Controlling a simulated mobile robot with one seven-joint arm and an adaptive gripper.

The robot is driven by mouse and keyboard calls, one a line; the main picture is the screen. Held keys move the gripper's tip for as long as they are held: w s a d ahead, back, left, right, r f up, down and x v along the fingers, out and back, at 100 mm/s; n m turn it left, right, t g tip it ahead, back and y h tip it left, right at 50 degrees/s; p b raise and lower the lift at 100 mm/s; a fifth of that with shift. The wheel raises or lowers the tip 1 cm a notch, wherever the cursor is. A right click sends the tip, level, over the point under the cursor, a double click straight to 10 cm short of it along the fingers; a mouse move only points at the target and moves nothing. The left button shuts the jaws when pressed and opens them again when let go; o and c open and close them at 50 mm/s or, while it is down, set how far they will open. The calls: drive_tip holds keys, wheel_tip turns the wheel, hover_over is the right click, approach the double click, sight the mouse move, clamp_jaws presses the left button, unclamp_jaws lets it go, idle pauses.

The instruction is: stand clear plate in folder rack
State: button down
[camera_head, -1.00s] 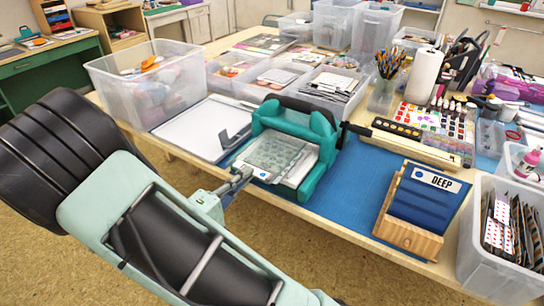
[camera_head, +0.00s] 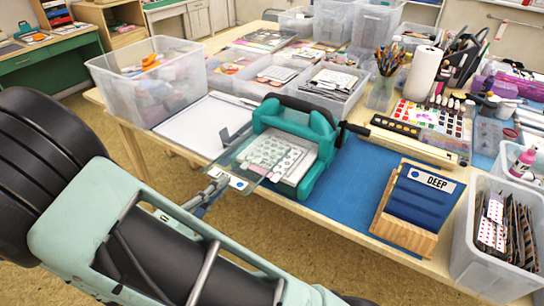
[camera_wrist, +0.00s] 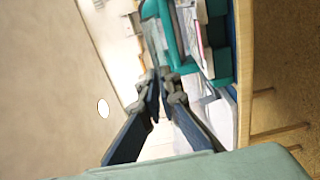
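The clear plate (camera_head: 232,163) is a see-through sheet with a small white, blue-dotted tag on its near edge. It juts out of the teal press (camera_head: 318,160), over the table's front edge. Its far part still overlaps the patterned sheet at the press. My gripper (camera_head: 214,188) is at the plate's near edge, fingers closed together on it. In the wrist view the fingertips (camera_wrist: 161,84) meet, and the plate is hard to make out there. The wooden folder rack (camera_head: 402,232) stands on the blue mat at right, with a blue folder marked DEEP (camera_head: 423,200) leaning in it.
A clear bin of folders (camera_head: 470,245) stands right of the rack. A white board (camera_head: 200,127) lies left of the press, beside a large clear bin (camera_head: 150,85). The press handle sticks out right. The blue mat (camera_head: 352,190) is bare between press and rack.

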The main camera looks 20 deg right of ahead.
drive_tip(key=r+v, duration=0.1)
drive_tip(key=v, duration=0.9)
drive_tip(key=shift+r, duration=0.25)
drive_tip(key=shift+r, duration=0.1)
drive_tip(key=shift+r+g+y+p, duration=5.7)
drive_tip(key=shift+r+y+p, duration=2.4)
drive_tip(key=shift+p, duration=4.2)
drive_tip(key=w+d, duration=0.2)
drive_tip(key=d, duration=2.1)
drive_tip(key=w+d, duration=0.3)
drive_tip(key=d, duration=2)
drive_tip(key=s+d+b, duration=0.2)
drive_tip(key=s+d, duration=0.8)
drive_tip(key=s, duration=0.4)
drive_tip(key=shift+d+f+h, duration=0.2)
drive_tip(key=shift+f+h, duration=0.1)
drive_tip(key=shift+f, duration=0.15)
